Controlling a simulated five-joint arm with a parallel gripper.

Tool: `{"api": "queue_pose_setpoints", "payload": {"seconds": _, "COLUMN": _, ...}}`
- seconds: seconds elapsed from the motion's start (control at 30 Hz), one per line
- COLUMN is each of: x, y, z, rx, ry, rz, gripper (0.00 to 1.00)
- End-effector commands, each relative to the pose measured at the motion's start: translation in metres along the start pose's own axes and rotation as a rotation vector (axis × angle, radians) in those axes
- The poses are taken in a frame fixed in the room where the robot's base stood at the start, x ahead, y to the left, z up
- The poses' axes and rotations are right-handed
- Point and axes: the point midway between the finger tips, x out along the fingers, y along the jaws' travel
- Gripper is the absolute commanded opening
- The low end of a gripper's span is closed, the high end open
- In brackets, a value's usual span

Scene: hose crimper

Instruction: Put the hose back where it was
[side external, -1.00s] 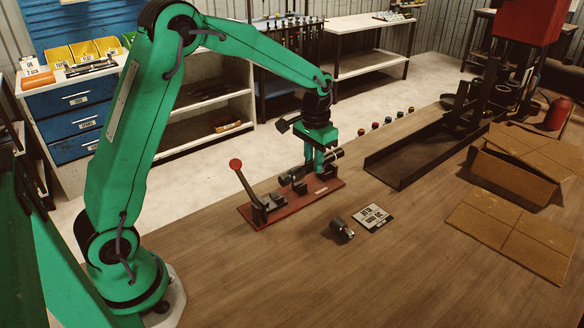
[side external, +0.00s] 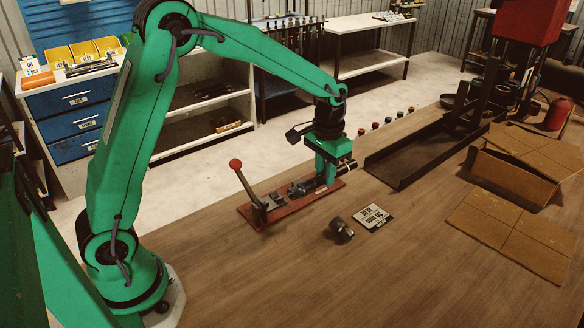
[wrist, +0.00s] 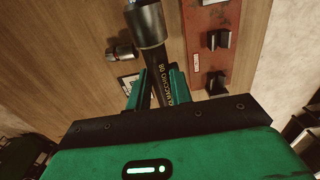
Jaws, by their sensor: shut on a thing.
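My gripper (side external: 328,172) is shut on the hose, with its fingers at the right end of the red crimper base (side external: 285,207) in the side view. The hose (wrist: 157,68) is black with pale lettering and runs between the fingers in the wrist view. A grey metal sleeve (wrist: 148,24) is at its far end. I cannot tell whether the hose touches anything below.
A lever with a red knob (side external: 235,164) rises at the base's left end. A metal fitting (side external: 340,231) and a printed card (side external: 372,217) lie on the table in front. A dark tray (side external: 400,170) and cardboard (side external: 512,235) are at right.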

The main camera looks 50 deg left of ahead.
Motion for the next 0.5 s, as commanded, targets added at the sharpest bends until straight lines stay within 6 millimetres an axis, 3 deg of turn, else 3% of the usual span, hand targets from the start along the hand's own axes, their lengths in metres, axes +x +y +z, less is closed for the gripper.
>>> {"api": "queue_pose_setpoints", "payload": {"seconds": 0.5, "x": 0.021, "y": 0.000, "z": 0.000, "rx": 0.000, "ry": -0.001, "rz": 0.000, "gripper": 0.00}}
